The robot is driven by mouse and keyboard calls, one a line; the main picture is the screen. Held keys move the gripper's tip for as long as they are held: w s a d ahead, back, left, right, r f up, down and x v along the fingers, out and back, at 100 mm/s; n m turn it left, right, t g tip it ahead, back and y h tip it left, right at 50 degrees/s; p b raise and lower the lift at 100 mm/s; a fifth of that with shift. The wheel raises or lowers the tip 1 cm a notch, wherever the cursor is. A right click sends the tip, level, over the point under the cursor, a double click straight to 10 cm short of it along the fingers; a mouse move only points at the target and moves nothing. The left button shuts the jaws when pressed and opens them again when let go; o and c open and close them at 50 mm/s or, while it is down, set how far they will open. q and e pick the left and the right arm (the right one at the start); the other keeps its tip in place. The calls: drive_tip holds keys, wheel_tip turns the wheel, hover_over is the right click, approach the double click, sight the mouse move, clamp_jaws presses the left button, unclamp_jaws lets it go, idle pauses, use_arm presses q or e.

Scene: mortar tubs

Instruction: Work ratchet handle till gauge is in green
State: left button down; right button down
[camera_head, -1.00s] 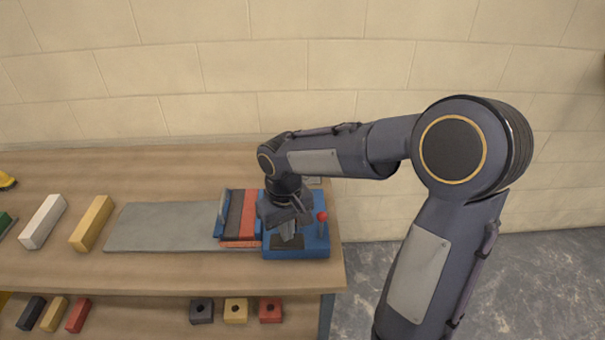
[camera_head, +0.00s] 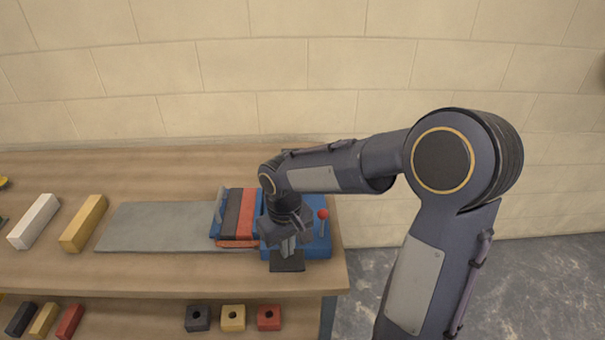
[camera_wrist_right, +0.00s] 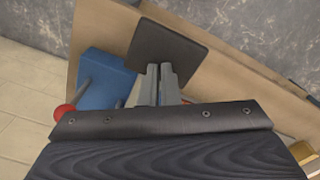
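A blue ratchet unit (camera_head: 320,245) stands at the right end of the bench, with a red-knobbed lever (camera_head: 323,215) on its right side. The knob (camera_wrist_right: 63,113) and blue body (camera_wrist_right: 105,80) also show in the right wrist view. A flat dark plate (camera_head: 287,266), seemingly part of the ratchet handle, sticks out at the unit's front; it also shows beyond the fingertips in the wrist view (camera_wrist_right: 165,50). My right gripper (camera_head: 288,246) points down at it, its fingers (camera_wrist_right: 160,84) close together, seemingly on the handle. The grip itself is mostly hidden. I see no gauge face. My left gripper is out of view.
Dark and red strips (camera_head: 246,212) lie beside the unit, on its left. A grey slab (camera_head: 155,226) extends further left, then yellow (camera_head: 84,224) and white (camera_head: 35,222) bars. Small blocks (camera_head: 233,318) sit on the lower shelf. Bare bench lies behind the slab.

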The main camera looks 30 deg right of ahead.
drive_tip(key=shift+w+d+r+p, duration=0.15)
drive_tip(key=shift+w+r+p, duration=0.05)
drive_tip(key=shift+r+p, duration=0.35)
wheel_tip(320, 180, up, 6)
drive_tip(key=p, duration=0.5)
drive_tip(key=shift+r, duration=0.15)
drive_tip(key=s+a+r+t+y, duration=0.2)
drive_tip(key=s+r, duration=0.1)
drive_tip(key=s, duration=0.5)
drive_tip(key=s+a+r+m+t+y, duration=0.1)
drive_tip(key=s+a+r+t, duration=0.1)
drive_tip(key=s, duration=0.7)
drive_tip(key=shift+a+r+t+y, duration=0.15)
drive_tip(key=shift+r+t+y, duration=0.3)
drive_tip(key=shift+t, duration=0.35)
